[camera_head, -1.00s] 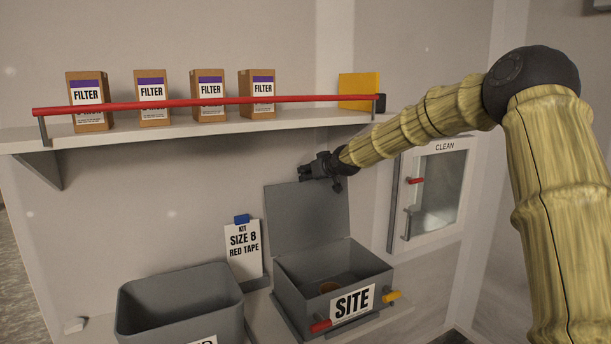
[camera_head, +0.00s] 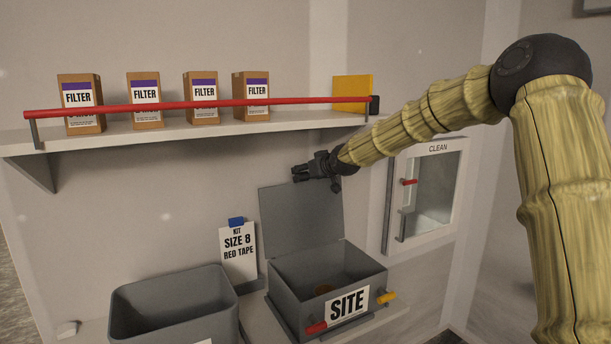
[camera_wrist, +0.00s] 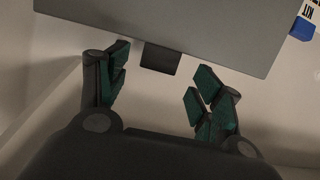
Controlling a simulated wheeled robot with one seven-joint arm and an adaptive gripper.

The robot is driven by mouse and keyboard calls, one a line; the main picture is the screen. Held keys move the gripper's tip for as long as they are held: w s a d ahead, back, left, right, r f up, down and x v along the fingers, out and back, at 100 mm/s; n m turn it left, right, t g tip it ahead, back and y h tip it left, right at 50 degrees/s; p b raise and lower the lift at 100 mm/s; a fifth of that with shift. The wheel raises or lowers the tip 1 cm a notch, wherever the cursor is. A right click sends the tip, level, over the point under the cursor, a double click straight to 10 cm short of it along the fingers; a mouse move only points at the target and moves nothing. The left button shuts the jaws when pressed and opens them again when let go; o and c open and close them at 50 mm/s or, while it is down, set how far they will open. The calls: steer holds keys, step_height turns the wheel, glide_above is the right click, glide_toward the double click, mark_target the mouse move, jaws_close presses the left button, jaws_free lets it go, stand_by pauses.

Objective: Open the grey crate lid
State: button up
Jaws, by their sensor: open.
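The grey crate (camera_head: 290,300) labelled SITE stands on the lower bench in the head view. Its lid (camera_head: 300,222) is raised upright at the back, leaning toward the wall, and the crate's inside is exposed. A small round brownish thing (camera_head: 325,288) lies inside, partly hidden by the front wall. My gripper (camera_head: 298,173) is open and empty just above the top edge of the lid. In the wrist view the lid (camera_wrist: 190,28) spans the top, with a dark tab (camera_wrist: 160,58) on its edge between my open fingers (camera_wrist: 160,88). I cannot tell whether a finger touches it.
An open grey bin (camera_head: 175,300) stands left of the crate. A card (camera_head: 238,255) reads KIT SIZE 8 RED TAPE. Above, a shelf with a red rail (camera_head: 200,106) holds several FILTER boxes (camera_head: 257,95). A CLEAN cabinet (camera_head: 430,195) is on the right wall.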

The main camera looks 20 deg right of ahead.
steer(key=v, duration=0.9)
steer(key=shift+s+r, duration=0.15)
steer(key=shift+s, duration=0.1)
